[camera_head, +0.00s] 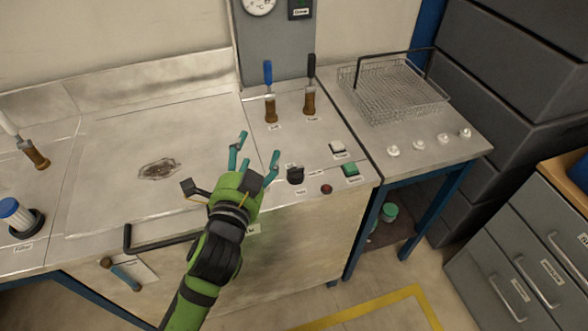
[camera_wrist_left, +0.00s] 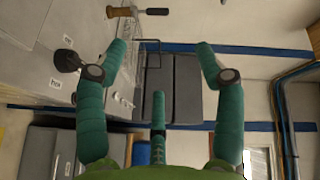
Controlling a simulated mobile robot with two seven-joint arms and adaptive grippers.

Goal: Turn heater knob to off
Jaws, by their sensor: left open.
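A black knob (camera_head: 295,175) sits on the steel bench panel near its front edge, with small labels beside it. I take it for the heater knob, but its label is too small to read. My left gripper (camera_head: 256,148) has green and teal fingers, spread open and empty above the panel, just left of the knob and apart from it. In the left wrist view the black knob (camera_wrist_left: 67,61) is to the left of the fingers, outside the gap between them. My right gripper is not in view.
A red button (camera_head: 326,188), a green button (camera_head: 350,169) and a white switch (camera_head: 338,148) lie right of the knob. Blue (camera_head: 269,92) and black (camera_head: 310,84) levers stand behind. A wire basket (camera_head: 396,88) is at the back right. A black bar handle (camera_head: 160,243) is at the front left.

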